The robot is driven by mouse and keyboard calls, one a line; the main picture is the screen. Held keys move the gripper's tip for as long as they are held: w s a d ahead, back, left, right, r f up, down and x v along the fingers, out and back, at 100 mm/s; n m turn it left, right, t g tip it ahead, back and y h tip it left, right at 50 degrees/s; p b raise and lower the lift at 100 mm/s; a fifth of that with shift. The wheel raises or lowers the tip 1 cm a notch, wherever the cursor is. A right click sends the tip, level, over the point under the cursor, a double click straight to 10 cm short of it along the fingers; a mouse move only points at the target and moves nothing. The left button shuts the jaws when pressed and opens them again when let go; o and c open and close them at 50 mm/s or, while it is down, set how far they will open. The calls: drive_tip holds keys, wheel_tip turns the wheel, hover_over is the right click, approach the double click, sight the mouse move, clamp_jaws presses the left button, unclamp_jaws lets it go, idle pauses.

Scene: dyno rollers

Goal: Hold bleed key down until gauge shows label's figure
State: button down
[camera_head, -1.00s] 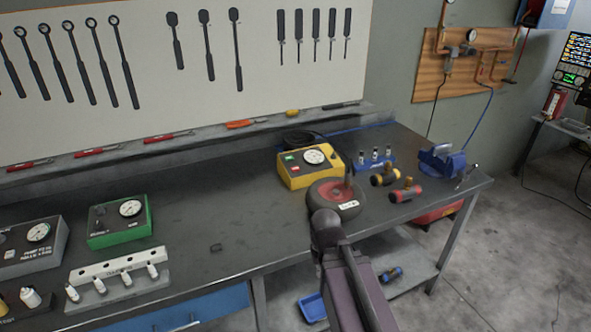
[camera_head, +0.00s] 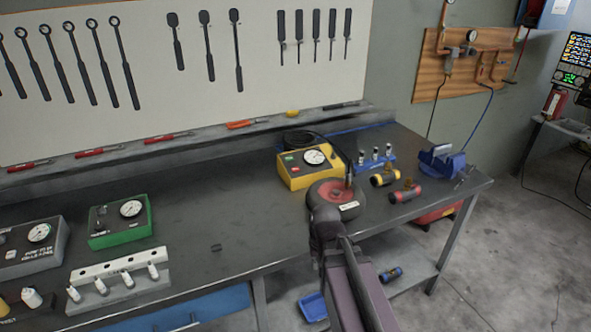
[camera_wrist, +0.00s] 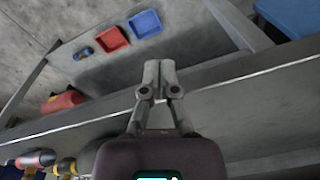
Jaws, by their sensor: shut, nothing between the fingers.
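I cannot single out the bleed key. My gripper (camera_wrist: 160,68) is shut and empty in the wrist view, over the bench's front edge. In the head view its fingertips are hidden.
A green gauge box (camera_head: 120,222) is left. Blue (camera_wrist: 147,24) and red (camera_wrist: 110,38) trays sit below.

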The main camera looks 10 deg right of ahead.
drive_tip(key=w+r+m+t+y+p, duration=0.1)
drive_tip(key=w+r+m, duration=0.4)
drive_tip(key=w, duration=0.8)
drive_tip(key=w+d+r+m+t+y+p, duration=0.1)
drive_tip(key=w+r+m+t+p, duration=0.2)
drive_tip(key=w, duration=1.1)
drive_tip(key=w+r+m+t+y+p, duration=0.2)
drive_tip(key=w+r+m+t, duration=0.4)
drive_tip(key=w+m, duration=0.6)
drive_tip(key=shift+w+d+r+m+p, duration=0.3)
drive_tip(key=shift+w+d+r+p, duration=0.1)
drive_tip(key=shift+w+r, duration=0.5)
drive_tip(key=shift+f, duration=0.15)
drive_tip(key=b, duration=0.9)
approach(293, 167)
drive_tip(key=x, duration=0.2)
drive_tip(key=r+x, duration=0.1)
drive_tip(key=x, duration=0.2)
drive_tip(key=shift+w+a+f, duration=0.15)
drive_tip(key=shift+w+a, duration=0.05)
drive_tip(key=shift+w, duration=0.15)
drive_tip(key=shift+w+f, duration=0.1)
drive_tip(key=shift+f, duration=0.3)
drive_tip(key=shift+w+f+b, duration=0.1)
drive_tip(key=shift+f+b, duration=0.25)
drive_tip(key=shift+b, duration=0.25)
